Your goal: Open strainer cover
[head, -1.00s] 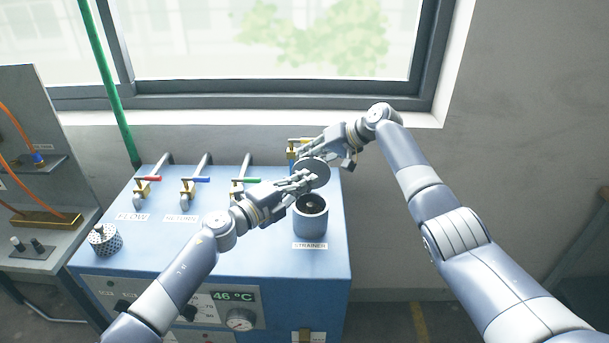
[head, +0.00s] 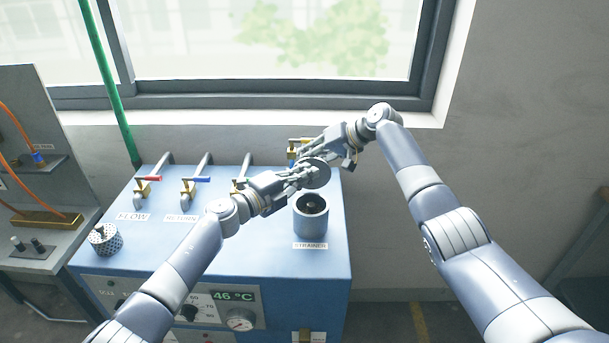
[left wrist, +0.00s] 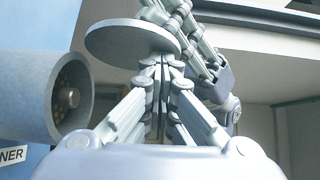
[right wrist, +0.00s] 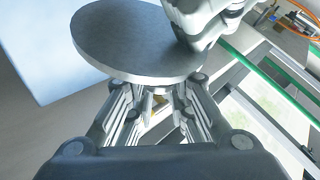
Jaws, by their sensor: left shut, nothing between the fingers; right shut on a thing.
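The strainer cover (head: 319,175) is a round grey disc, off the strainer and tilted in the air above and behind it. My right gripper (head: 306,160) is shut on the cover; the right wrist view shows the disc (right wrist: 125,42) above my fingers. My left gripper (head: 305,172) is shut and empty beside the cover, its fingertips very near the disc's edge in the left wrist view (left wrist: 165,62); touching cannot be told. The strainer (head: 311,222) is an open grey cylinder with a dark inside; its mouth also shows in the left wrist view (left wrist: 72,92).
The blue machine (head: 215,237) carries valves with red (head: 150,178) and blue (head: 197,179) handles. A perforated metal basket (head: 104,240) stands at its left front. The window (head: 270,45) and wall are behind. A grey bench (head: 40,230) stands at the left.

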